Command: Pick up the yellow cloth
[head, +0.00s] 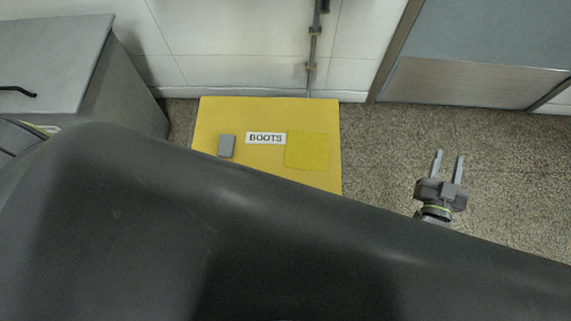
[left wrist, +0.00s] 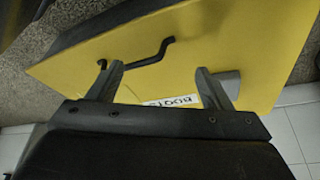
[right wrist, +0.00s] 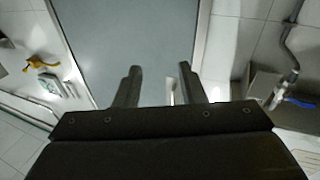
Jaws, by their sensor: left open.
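The yellow cloth (head: 307,150) is a flat square, slightly darker than the yellow surface (head: 265,108) it lies on, right of a white BOOTS label (head: 265,138) in the head view. In the left wrist view I cannot make out the cloth; the yellow surface (left wrist: 240,40) and part of the label show. My left gripper (left wrist: 158,80) is open with nothing between its fingers, facing the yellow surface; it is hidden in the head view. My right gripper (head: 448,160) is open and empty, right of the yellow surface, above the speckled floor; it shows in the right wrist view (right wrist: 158,75).
A small grey block (head: 227,146) sits left of the label. A grey cabinet (head: 60,50) with a black handle stands at the left. A wall pipe (head: 313,45) and a grey door (head: 480,60) are behind. Open floor (head: 390,145) lies right of the yellow surface.

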